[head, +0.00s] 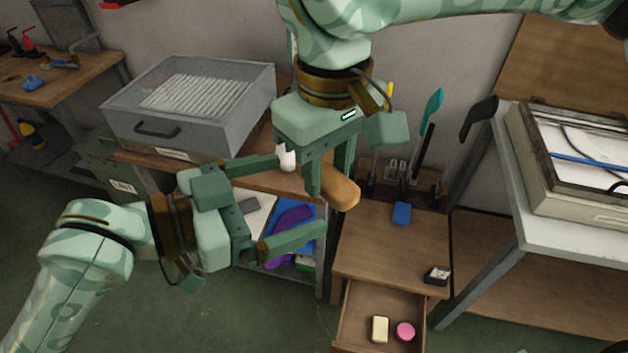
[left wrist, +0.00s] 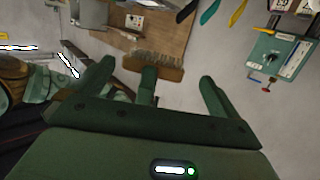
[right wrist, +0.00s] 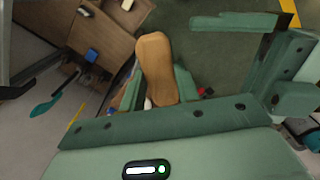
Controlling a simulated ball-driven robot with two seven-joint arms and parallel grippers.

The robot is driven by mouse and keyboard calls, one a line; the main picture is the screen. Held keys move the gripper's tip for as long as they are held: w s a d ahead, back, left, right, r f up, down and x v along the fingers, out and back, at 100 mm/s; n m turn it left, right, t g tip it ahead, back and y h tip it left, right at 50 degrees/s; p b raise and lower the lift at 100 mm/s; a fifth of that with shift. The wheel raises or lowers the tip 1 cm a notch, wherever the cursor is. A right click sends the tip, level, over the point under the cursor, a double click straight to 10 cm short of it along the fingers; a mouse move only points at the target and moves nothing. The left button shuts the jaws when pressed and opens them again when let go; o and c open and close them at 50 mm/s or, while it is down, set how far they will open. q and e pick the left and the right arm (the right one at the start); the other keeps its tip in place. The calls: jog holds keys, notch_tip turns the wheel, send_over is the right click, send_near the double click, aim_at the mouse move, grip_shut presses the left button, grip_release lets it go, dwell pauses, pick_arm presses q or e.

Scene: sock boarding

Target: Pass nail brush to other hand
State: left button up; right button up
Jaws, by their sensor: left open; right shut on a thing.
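The nail brush, with a tan wooden body, shows in the head view (head: 341,190), near the middle. My right gripper (head: 329,182) comes down from above and is shut on it. In the right wrist view the brush's wooden body (right wrist: 155,62) stands up between the right fingers. Whether the left fingers reach around the brush is unclear.
Below is a small wooden cabinet (head: 385,245) with an open drawer (head: 345,325) holding a cream block (head: 380,329) and a pink round item (head: 405,331). A grey bin (head: 225,120) stands at the back left. A white-topped table (head: 560,250) stands right.

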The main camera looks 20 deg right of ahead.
pick_arm(q)
jog(key=x, duration=0.5)
jog(key=shift+w+d+f, duration=0.1)
jog(key=shift+d, duration=0.15)
jog(key=c, duration=0.8)
jog(key=shift+w, duration=0.1)
pick_arm(e)
jog(key=o, duration=1.1)
jog(key=shift+s, duration=0.1)
